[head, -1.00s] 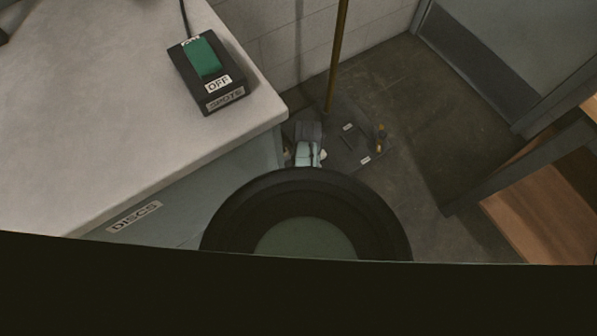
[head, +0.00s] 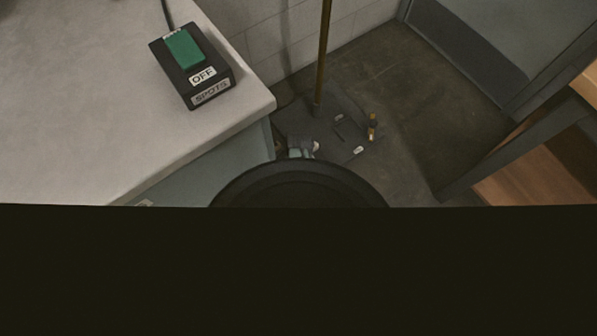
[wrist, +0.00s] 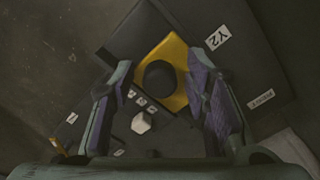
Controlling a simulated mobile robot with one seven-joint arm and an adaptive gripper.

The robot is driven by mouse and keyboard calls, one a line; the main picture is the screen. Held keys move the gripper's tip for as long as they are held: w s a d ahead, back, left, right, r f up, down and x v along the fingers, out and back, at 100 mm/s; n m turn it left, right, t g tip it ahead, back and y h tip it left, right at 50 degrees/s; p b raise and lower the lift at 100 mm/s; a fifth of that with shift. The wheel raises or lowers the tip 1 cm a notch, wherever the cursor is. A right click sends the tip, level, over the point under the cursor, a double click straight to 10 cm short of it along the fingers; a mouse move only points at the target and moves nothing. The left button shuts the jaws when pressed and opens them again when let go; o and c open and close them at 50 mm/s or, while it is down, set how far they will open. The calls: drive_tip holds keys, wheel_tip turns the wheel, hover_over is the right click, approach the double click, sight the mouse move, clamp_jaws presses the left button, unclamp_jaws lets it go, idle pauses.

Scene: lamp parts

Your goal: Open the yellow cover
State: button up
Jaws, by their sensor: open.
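The yellow cover (wrist: 177,98) shows in the wrist view as a yellow square piece with a dark round knob (wrist: 160,76) over its middle. It lies on a dark panel. My gripper (wrist: 158,78) is open, with its purple-padded fingers on either side of the cover in the picture. No contact is clear, and nothing is held. In the head view only a small pale part of my gripper (head: 301,148) shows above a dark round part of my arm. A small gold piece (head: 372,127) stands on the floor plate there; I cannot tell if it is the cover.
A white knob (wrist: 141,122) and small white labels are close to the fingers. A dark box labelled Y2 (wrist: 217,38) is beside the cover. In the head view, a dark floor plate (head: 335,128) carries a brass pole (head: 323,60). A counter (head: 90,120) with a green switch (head: 184,48) is left.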

drive_tip(key=shift+c, duration=0.3)
clamp_jaws()
idle(0.5)
